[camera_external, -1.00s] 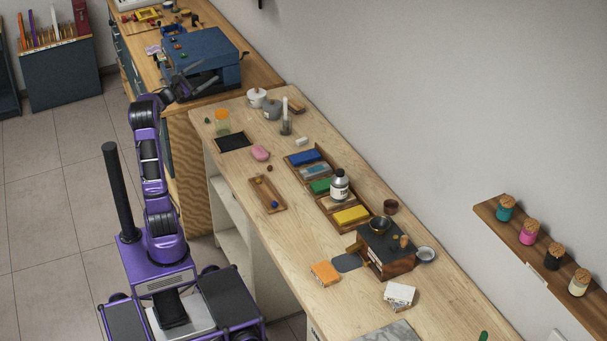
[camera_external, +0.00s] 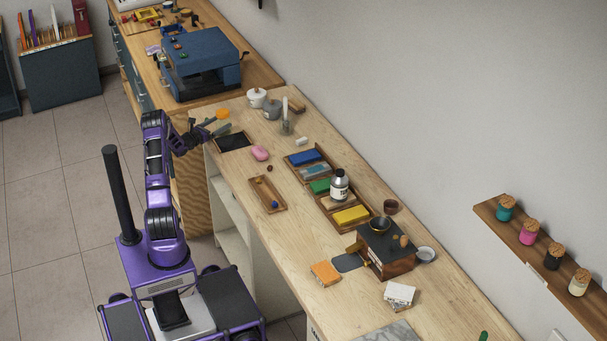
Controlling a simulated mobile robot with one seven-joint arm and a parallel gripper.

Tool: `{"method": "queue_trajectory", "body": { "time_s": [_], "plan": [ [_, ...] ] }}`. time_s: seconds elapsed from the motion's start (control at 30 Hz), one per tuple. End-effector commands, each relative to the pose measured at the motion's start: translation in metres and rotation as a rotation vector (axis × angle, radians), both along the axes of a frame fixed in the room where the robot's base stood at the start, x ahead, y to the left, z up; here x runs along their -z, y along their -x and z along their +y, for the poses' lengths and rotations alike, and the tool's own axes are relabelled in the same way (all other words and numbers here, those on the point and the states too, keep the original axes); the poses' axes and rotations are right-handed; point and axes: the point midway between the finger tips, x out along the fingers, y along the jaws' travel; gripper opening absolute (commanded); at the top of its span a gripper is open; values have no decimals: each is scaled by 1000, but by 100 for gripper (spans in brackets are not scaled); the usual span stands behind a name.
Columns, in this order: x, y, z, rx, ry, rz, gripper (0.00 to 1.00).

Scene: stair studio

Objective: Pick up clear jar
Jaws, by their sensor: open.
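The clear jar (camera_external: 222,114) stands at the far left end of the light wooden bench, and its orange lid shows above my gripper. Its see-through body is mostly hidden behind my gripper's fingers. My gripper (camera_external: 216,126) is open, at the height of the jar's body, with its fingers spread toward the jar. I cannot tell whether the fingers are around the jar or just in front of it, or whether they touch it.
A black mat (camera_external: 233,141) lies right in front of the jar. A white pot (camera_external: 257,97), a grey pot (camera_external: 271,109) and a glass holder with a white stick (camera_external: 286,126) stand behind. A pink object (camera_external: 260,153) and a wooden tray (camera_external: 281,201) lie nearer.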

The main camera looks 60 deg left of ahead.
Motion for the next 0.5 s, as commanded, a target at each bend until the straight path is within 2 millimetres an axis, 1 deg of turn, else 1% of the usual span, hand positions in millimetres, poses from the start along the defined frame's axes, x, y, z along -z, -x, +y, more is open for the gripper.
{"method": "queue_trajectory", "body": {
  "time_s": [0.1, 0.23, 0.33, 0.5],
  "plan": [
    [-2, -18, 8, 3, -2, -2, 100],
    [-2, -34, 16, 2, -2, -2, 100],
    [-2, -40, 19, 0, -1, -1, 100],
    [-2, -41, 20, 0, -1, -1, 100]
  ]
}}
